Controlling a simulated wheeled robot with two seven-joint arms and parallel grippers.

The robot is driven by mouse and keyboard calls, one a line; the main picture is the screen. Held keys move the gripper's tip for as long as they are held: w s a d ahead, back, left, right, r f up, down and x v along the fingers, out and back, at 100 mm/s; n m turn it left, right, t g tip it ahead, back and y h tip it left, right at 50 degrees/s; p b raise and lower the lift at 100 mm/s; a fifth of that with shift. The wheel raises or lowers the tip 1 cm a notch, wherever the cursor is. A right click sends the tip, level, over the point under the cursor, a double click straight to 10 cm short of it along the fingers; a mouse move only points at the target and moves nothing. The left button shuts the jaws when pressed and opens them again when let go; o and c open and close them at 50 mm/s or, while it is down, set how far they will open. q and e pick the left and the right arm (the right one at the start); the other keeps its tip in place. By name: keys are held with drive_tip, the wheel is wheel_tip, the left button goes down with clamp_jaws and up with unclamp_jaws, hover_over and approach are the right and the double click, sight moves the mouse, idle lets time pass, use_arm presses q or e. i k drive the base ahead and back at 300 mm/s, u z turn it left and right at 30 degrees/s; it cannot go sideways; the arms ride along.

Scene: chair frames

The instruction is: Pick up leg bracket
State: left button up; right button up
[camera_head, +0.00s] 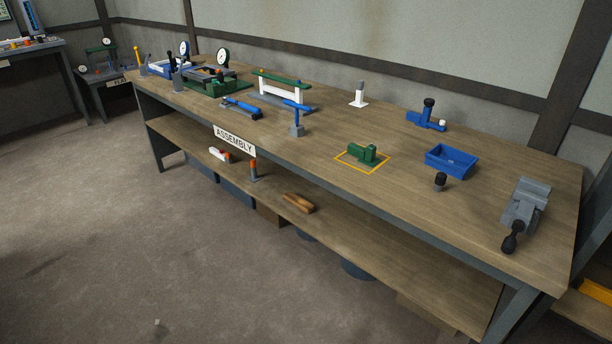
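No part is labelled as the leg bracket, and I cannot tell for certain which piece it is. A small green bracket-like part (363,155) sits inside a yellow square outline on the assembly bench (330,125). A white upright part with a grey top (359,96) stands near the bench's back edge. A blue part with a black knob (428,116) lies at the back right. Neither of my grippers is in view.
A blue tray (451,161) and a black-knobbed piece (440,182) are right of the yellow outline. A grey vise (526,205) is at the right end. Blue tools and green fixtures (219,82) fill the left. A lower shelf (370,235) holds several items.

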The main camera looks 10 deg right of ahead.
sight(366, 156)
drive_tip(key=u, duration=1.75)
drive_tip(key=i, duration=0.3)
drive_tip(key=z, duration=1)
drive_tip(key=i, duration=1.3)
drive_tip(key=z, duration=0.9)
